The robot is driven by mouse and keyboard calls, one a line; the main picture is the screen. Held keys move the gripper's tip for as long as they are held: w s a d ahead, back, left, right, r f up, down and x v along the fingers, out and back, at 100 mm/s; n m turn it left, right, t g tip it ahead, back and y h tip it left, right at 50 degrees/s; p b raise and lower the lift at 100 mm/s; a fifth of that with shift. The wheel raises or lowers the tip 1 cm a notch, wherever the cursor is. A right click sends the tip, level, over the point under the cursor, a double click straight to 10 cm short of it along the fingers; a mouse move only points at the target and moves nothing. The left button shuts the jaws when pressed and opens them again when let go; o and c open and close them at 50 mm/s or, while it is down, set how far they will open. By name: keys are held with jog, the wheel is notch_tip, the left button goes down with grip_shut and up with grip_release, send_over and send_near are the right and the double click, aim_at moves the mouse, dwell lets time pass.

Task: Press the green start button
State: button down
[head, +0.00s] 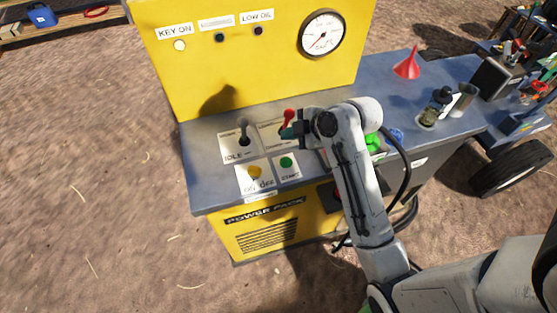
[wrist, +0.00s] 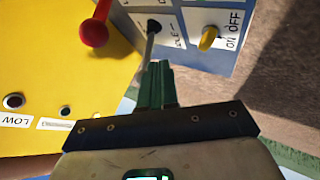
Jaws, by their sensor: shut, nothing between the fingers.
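The green start button (head: 286,162) sits on a white plate marked START, on the blue-grey top of the yellow power pack (head: 285,228). My gripper (head: 287,132) is above and behind the button in the head view, apart from it, near the red-knobbed lever (head: 288,116). In the wrist view, my green fingers (wrist: 157,66) are together and empty, pointing toward the grey lever's stalk (wrist: 150,45). I cannot tell whether they touch it. I cannot make out the green button in the wrist view.
The grey-knobbed lever (head: 243,124) stands on the IDLE plate, left of my gripper. A yellow ON/OFF key switch (head: 254,172) is left of the button. The KEY ON lamp (head: 180,45) looks lit. A red funnel (head: 407,67) stands at the right.

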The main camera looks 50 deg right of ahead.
jog(key=shift+f, duration=0.1)
jog(key=b, duration=0.7)
send_over(289, 163)
notch_tip(289, 163, down, 8)
jog(key=shift+r, duration=0.25)
jog(key=shift+f+b, duration=0.45)
jog(key=shift+f, duration=0.15)
dwell(1.2)
jog(key=shift+f, duration=0.4)
jog(key=shift+f+b, duration=0.4)
jog(key=shift+f, duration=0.2)
dwell(0.6)
dwell(0.4)
jog(key=shift+r+p, duration=1)
jog(key=shift+r, duration=0.05)
jog(key=shift+r, duration=0.1)
